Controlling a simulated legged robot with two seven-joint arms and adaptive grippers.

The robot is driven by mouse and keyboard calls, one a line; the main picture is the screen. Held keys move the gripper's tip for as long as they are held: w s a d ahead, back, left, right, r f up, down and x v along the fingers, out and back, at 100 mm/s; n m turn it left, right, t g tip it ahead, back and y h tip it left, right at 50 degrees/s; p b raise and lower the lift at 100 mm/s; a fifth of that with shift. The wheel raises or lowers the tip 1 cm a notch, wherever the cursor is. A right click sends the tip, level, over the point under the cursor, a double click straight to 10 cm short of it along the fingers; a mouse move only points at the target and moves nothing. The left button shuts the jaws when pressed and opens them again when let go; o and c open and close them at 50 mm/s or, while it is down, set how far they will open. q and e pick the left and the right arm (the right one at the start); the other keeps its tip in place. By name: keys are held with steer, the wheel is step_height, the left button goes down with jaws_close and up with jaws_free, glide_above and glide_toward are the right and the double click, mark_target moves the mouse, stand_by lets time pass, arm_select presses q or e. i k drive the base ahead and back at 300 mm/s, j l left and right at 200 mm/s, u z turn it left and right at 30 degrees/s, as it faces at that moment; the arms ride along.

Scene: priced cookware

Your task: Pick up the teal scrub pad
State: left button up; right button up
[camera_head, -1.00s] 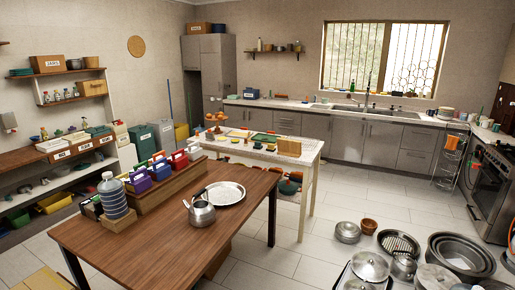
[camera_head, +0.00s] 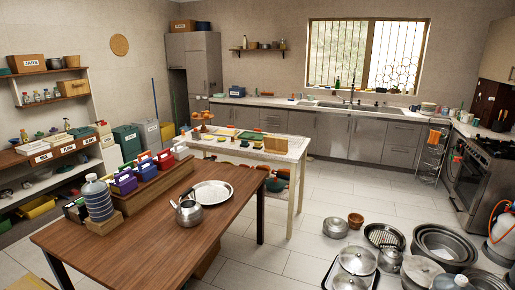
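I cannot pick out the teal scrub pad with certainty; several small greenish items are too small to tell apart. The brown wooden table (camera_head: 150,245) stands in front at the left, with a silver kettle (camera_head: 188,211), a round metal tray (camera_head: 212,194) and a large blue-ribbed bottle (camera_head: 97,199) on it. Behind it, a lighter table (camera_head: 296,157) carries green boards and small coloured items. The sink counter (camera_head: 270,101) runs along the back wall under the window. Neither of my grippers is in view.
Pots, pans and a grey tub (camera_head: 444,246) cover the floor at the front right. A stove (camera_head: 478,185) stands at the right wall. Shelves (camera_head: 45,155) with labelled boxes line the left wall. Tiled floor (camera_head: 345,185) is clear between the lighter table and the cabinets.

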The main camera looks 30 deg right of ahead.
mark_target(244, 143)
steer(key=i+l+z, duration=0.15)
steer(key=z, duration=0.7)
steer(key=i+l+z, duration=0.1)
steer(key=i+z, duration=0.4)
steer(key=i, duration=0.25)
steer(key=i+j+z, duration=0.15)
steer(key=i+z, duration=0.3)
steer(key=i, duration=0.25)
